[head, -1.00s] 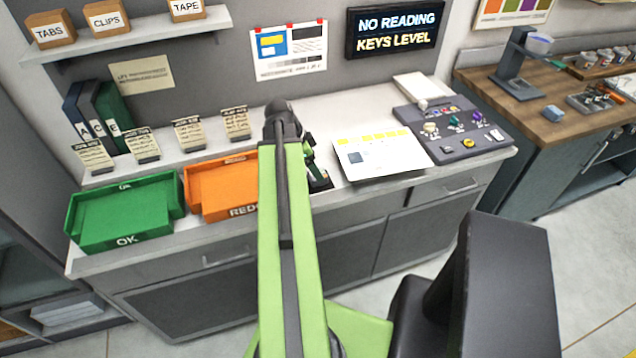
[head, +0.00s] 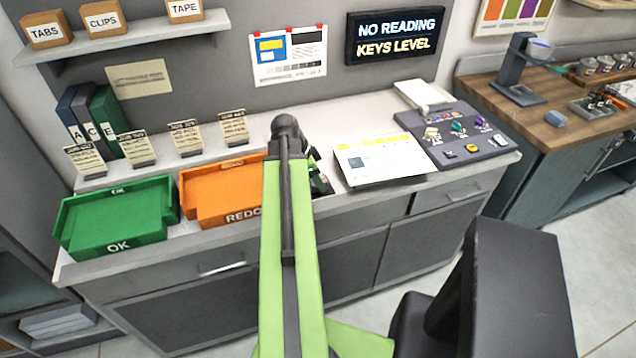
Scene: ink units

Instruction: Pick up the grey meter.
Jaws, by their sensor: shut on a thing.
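My green and black arm rises through the middle of the head view and bends down over the counter. My gripper (head: 318,178) is mostly hidden behind it. Only a dark and green part shows, just right of the arm and low over the counter between the orange tray and the white sheet. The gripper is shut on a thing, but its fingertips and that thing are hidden. I cannot make out the grey meter anywhere in view. A lit sign (head: 395,32) on the wall reads "NO READING" and "KEYS LEVEL".
A green OK tray (head: 118,248) and an orange REDO tray (head: 228,217) stand left of my arm. Several small cards stand behind them. A white sheet (head: 385,172) and a grey keyed panel (head: 490,150) lie to the right. A wooden side counter (head: 480,85) is farther right.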

